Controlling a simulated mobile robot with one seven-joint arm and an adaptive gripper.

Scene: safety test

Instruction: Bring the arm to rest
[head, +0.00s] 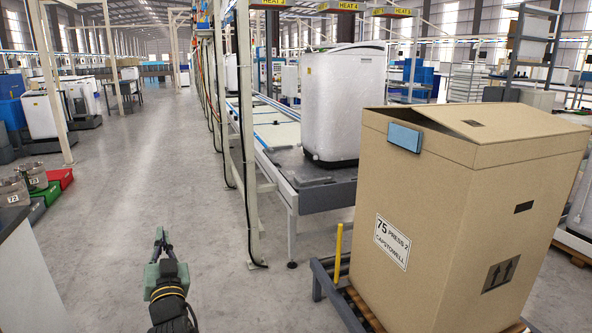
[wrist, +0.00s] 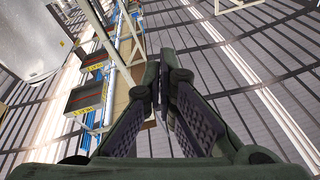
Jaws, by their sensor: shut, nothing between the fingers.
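My gripper (head: 160,238) shows low in the head view, left of the middle, over bare grey floor. Its fingers point up the picture and are closed together with nothing between them. In the wrist view my gripper (wrist: 162,72) shows two dark green fingers with ribbed pads, their tips close together and empty. That view looks up toward the roof. No object touches the gripper.
A large cardboard box (head: 470,210) labelled "75 PRESS 2 CAPSTOWELL" stands on a low roller stand at right. A white tub (head: 343,105) sits on the conveyor behind it. A post (head: 246,150) stands near the gripper. The aisle floor (head: 150,150) at left is clear.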

